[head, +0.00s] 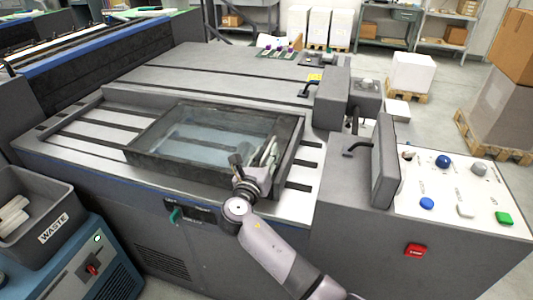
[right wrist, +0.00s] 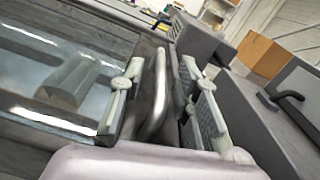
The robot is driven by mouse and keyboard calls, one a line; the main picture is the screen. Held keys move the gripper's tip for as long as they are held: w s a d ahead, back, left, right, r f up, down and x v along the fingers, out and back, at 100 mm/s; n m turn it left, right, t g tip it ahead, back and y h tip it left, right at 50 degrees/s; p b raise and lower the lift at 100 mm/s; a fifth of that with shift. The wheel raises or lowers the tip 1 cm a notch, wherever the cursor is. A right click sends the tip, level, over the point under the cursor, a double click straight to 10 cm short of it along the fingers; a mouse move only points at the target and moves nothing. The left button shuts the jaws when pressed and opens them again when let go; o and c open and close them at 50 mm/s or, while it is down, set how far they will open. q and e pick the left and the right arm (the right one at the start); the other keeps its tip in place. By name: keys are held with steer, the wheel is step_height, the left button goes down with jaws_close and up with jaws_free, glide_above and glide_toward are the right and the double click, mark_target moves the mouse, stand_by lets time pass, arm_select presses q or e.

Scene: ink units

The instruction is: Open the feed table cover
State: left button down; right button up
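The feed table cover (head: 140,151) is a dark rectangular frame with a clear window, lying flat and closed on the grey machine's feed table. Its window also shows at the left in the right wrist view (right wrist: 60,70). My right gripper (head: 262,160) is over the cover's right front part. In the right wrist view, its two fingers (right wrist: 165,100) are apart, one on each side of a grey bar-like handle (right wrist: 157,108). I cannot tell whether either finger touches the handle. My left gripper is not in view.
A control panel (head: 450,185) with coloured buttons and a raised grey block (head: 385,165) stand right of the cover. A waste bin (head: 45,205) sits at the left front. Pallets with boxes (head: 500,105) are at the back right.

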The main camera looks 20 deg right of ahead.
steer(key=shift+w+d, duration=0.2)
steer(key=shift+w, duration=0.05)
steer(key=shift+c, duration=0.4)
jaws_close()
stand_by(0.4)
